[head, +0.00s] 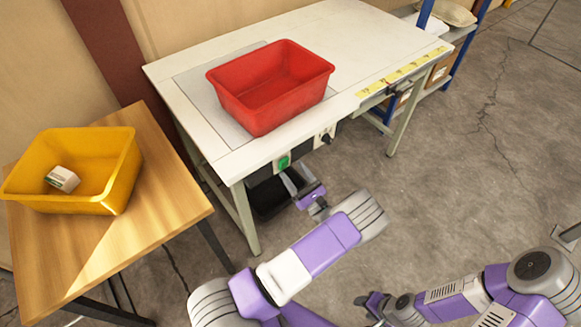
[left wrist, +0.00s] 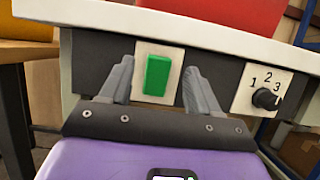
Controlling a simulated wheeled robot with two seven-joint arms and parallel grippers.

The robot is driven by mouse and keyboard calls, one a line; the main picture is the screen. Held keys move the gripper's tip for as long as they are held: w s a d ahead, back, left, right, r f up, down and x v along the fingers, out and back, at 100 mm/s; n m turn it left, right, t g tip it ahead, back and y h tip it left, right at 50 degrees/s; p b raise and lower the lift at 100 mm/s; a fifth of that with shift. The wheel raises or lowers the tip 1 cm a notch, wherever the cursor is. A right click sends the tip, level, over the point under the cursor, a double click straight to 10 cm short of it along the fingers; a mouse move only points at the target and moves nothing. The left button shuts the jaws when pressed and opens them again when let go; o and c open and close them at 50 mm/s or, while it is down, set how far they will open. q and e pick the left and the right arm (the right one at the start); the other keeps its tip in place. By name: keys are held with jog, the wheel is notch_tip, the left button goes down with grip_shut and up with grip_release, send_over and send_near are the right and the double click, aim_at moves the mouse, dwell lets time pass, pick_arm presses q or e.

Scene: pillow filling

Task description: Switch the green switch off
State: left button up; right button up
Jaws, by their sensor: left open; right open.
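The green switch (head: 284,162) sits on a dark panel under the front edge of the white table. In the left wrist view the green switch (left wrist: 157,76) is a green rocker on a pale plate, and it lies between my two fingers as seen from the camera. My left gripper (head: 290,182) is just in front of and below the switch in the head view. Its fingers (left wrist: 157,82) are spread and hold nothing; I cannot tell whether they touch the panel. My right gripper (head: 365,300) is low at the bottom of the head view, far from the panel, open; its fingers are barely visible.
A black dial (left wrist: 265,98) with numbers is right of the switch. A red bin (head: 270,85) stands on the white table (head: 390,35). A yellow bin (head: 100,195) with a small white box (head: 62,179) stands on a wooden table (head: 170,190).

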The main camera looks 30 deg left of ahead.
pick_arm(q)
jog(key=v, duration=0.5)
dwell(0.4)
